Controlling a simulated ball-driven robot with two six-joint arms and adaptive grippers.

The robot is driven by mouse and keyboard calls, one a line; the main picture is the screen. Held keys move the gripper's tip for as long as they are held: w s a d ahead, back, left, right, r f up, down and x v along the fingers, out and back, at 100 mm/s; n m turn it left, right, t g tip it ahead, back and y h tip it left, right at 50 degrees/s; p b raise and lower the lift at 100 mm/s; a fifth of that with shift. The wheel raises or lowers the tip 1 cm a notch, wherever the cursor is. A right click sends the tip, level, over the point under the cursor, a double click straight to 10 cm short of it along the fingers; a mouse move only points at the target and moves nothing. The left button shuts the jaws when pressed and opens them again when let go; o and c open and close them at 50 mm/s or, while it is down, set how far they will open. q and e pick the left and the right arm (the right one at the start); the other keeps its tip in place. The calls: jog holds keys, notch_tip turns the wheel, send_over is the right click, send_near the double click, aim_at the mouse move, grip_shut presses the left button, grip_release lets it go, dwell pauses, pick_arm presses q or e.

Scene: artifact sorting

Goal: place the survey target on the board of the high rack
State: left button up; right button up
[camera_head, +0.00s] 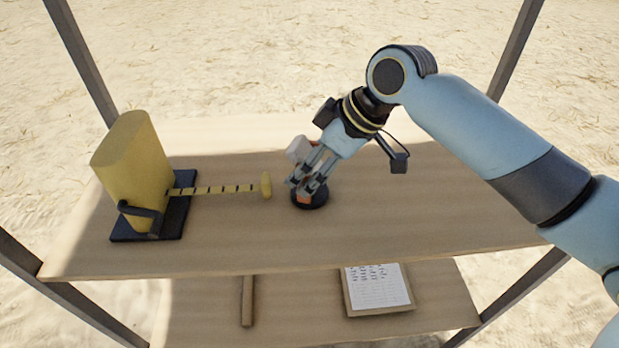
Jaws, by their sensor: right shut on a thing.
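The survey target (311,203) has a round black base with orange and whitish parts above it. My right gripper (305,185) is shut on it from above and hides much of it. The base is at the upper board (420,220) of the high rack, near its middle. I cannot tell whether the base touches the board or hangs just above it. My right arm reaches in from the right. My left gripper is not in view.
A yellow block-like thing (133,165) on a black base stands at the board's left. A marked yellow strip (215,189) runs from it to a yellow end piece (266,185), close left of the target. A clipboard (377,288) and stick (247,300) lie on the lower shelf.

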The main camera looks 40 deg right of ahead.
jog(key=shift+f, duration=0.15)
jog(key=o, duration=1.5)
jog(key=shift+p+v, duration=0.4)
jog(key=shift+v, duration=5.65)
jog(key=shift+w, duration=0.1)
